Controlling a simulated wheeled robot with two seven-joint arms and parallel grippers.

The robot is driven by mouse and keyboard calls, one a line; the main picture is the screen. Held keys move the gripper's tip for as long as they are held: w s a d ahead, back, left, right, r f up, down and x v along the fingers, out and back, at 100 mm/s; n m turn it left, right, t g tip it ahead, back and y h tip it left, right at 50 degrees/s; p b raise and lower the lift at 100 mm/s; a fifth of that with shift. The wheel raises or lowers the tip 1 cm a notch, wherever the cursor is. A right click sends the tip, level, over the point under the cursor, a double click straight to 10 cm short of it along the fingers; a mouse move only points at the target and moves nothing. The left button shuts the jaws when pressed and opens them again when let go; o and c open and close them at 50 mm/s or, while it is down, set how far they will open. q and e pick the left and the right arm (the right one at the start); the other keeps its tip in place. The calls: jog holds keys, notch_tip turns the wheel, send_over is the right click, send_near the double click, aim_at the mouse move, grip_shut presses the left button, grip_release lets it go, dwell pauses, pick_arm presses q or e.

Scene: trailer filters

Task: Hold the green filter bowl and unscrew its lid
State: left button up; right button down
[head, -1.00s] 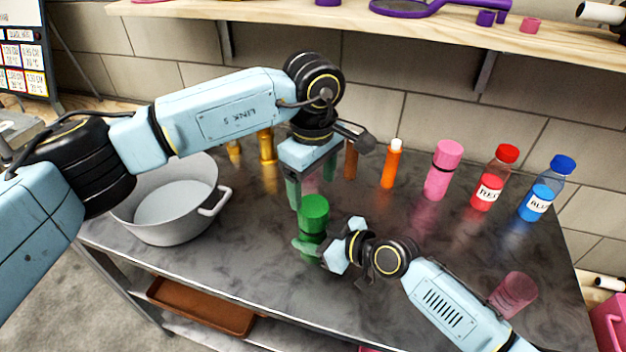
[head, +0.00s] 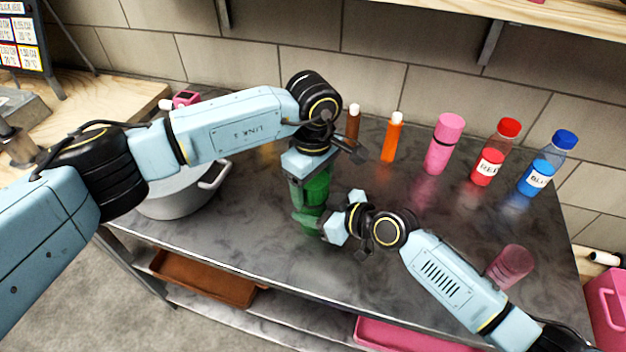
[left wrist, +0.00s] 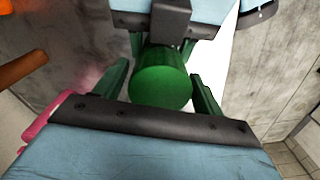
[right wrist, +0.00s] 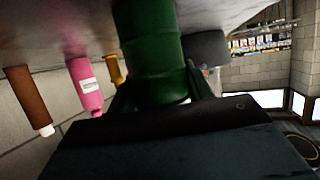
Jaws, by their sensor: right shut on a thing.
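The green filter stands upright on the dark table. Its round green lid (head: 317,186) faces up and also shows from above in the left wrist view (left wrist: 160,82). My left gripper (head: 308,192) points down over the lid, one finger on each side, with narrow gaps visible; it is open around the lid. My right gripper (head: 308,222) comes in low from the right and is shut on the green bowl (right wrist: 150,55), which fills the top middle of the right wrist view. The fingers and the left gripper hide part of the filter in the head view.
A grey pot (head: 180,198) stands to the left, partly behind my left arm. A brown bottle (head: 352,122), orange bottle (head: 392,138), pink bottle (head: 442,146), red bottle (head: 490,160) and blue bottle (head: 543,170) line the back. A pink translucent cup (head: 511,265) is near my right forearm.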

pick_arm(q)
jog(key=c, duration=0.8)
jog(key=n, duration=0.4)
jog(key=shift+c, duration=0.2)
jog(key=n, duration=0.5)
jog(key=shift+n, duration=0.3)
jog(key=shift+r, duration=0.2)
jog(key=shift+r, duration=0.95)
jog(key=shift+r, duration=2.05)
pick_arm(e)
jog(key=c, duration=0.5)
grip_release()
